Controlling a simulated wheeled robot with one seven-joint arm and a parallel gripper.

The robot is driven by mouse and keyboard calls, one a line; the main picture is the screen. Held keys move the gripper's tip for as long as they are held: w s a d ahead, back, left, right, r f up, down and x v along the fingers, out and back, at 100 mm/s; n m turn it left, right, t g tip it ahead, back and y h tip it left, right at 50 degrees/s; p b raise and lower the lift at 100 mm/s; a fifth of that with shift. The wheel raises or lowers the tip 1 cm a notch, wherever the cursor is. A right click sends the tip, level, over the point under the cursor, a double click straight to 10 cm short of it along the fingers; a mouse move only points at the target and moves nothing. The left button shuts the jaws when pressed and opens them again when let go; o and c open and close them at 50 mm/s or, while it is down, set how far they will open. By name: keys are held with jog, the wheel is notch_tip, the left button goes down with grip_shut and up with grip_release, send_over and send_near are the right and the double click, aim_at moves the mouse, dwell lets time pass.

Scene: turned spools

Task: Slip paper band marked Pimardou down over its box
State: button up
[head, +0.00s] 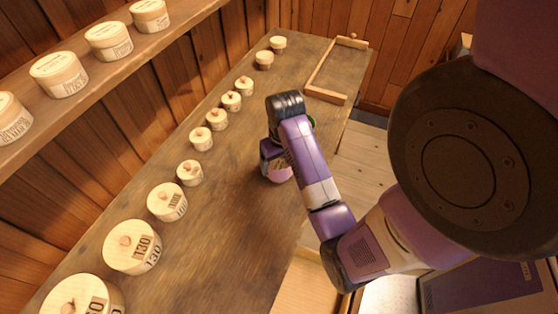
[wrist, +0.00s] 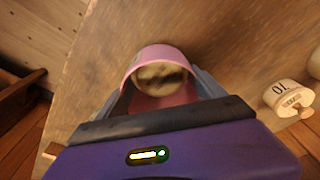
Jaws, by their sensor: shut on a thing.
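A pink paper band (wrist: 158,52) is held between the fingers of my gripper (wrist: 162,88), one finger on each side. Through the band's opening I see a pale round wooden top with a dark mark, likely a box (wrist: 160,76). I cannot tell whether the band is around this box or still above it. In the head view the pink band (head: 279,174) shows below my gripper (head: 272,160), over the bench's right part. My arm hides most of the gripper there, and the box under it is hidden. No name is readable on the band.
A row of round lidded wooden boxes (head: 167,202) runs along the bench (head: 225,215) to the left. One box marked 10 (wrist: 288,98) is right of my gripper in the wrist view. A shelf (head: 90,85) with labelled tubs stands left. A wooden frame tray (head: 325,95) lies at the far end.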

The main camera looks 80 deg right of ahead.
jog(key=shift+f, duration=0.2)
dwell(0.6)
jog(key=o, duration=1.4)
jog(key=shift+r, duration=0.75)
